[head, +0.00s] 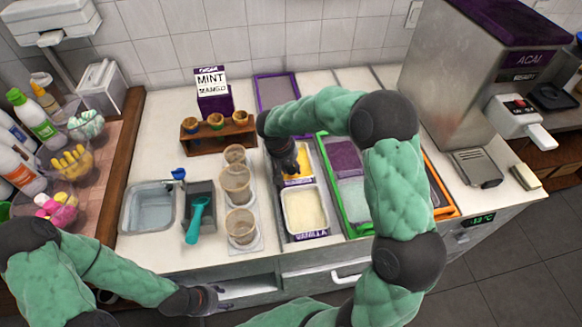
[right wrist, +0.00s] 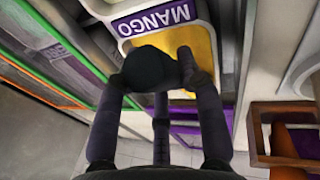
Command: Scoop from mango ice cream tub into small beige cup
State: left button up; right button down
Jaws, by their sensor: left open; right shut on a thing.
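The mango ice cream tub (head: 303,160) holds yellow ice cream and is partly hidden by my right arm in the head view. In the right wrist view its purple MANGO label (right wrist: 155,18) is at the top. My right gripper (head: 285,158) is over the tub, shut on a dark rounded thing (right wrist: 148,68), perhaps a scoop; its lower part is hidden. Three beige cups stand in a column left of the tubs; the back one (head: 235,156) looks smallest. My left gripper (head: 208,298) is open and empty at the counter's front, lower left.
A white vanilla tub (head: 304,210) sits in front of the mango tub. A teal scoop (head: 197,215) rests in a grey holder beside the sink (head: 150,207). A wooden rack (head: 218,134) with small cones stands behind the cups. An acai machine (head: 470,75) is at right.

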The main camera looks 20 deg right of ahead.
jog(key=shift+s+f+t+b, duration=0.15)
jog(key=shift+s+t+b, duration=0.15)
jog(key=shift+b, duration=0.55)
jog(key=shift+a+r+p, duration=0.1)
jog(key=shift+r+p, duration=0.4)
jog(key=shift+r, duration=0.2)
jog(key=shift+s+a+r+p, duration=0.1)
jog(key=shift+s+r+p, duration=0.2)
jog(key=shift+r+p, duration=0.55)
jog(key=shift+s+a+r+p, duration=0.1)
jog(key=shift+s+r+p, duration=0.25)
jog(key=shift+r, duration=1)
jog(key=shift+s+r+p, duration=0.25)
jog(key=shift+r+p, duration=0.4)
jog(key=shift+r, duration=0.45)
jog(key=shift+s+a+r+p, duration=0.1)
jog(key=shift+s+r+p, duration=0.15)
jog(key=shift+r, duration=0.25)
jog(key=shift+s+r+p, duration=0.15)
jog(key=shift+r+p, duration=0.1)
jog(key=shift+r, duration=0.25)
jog(key=shift+s+f, duration=0.1)
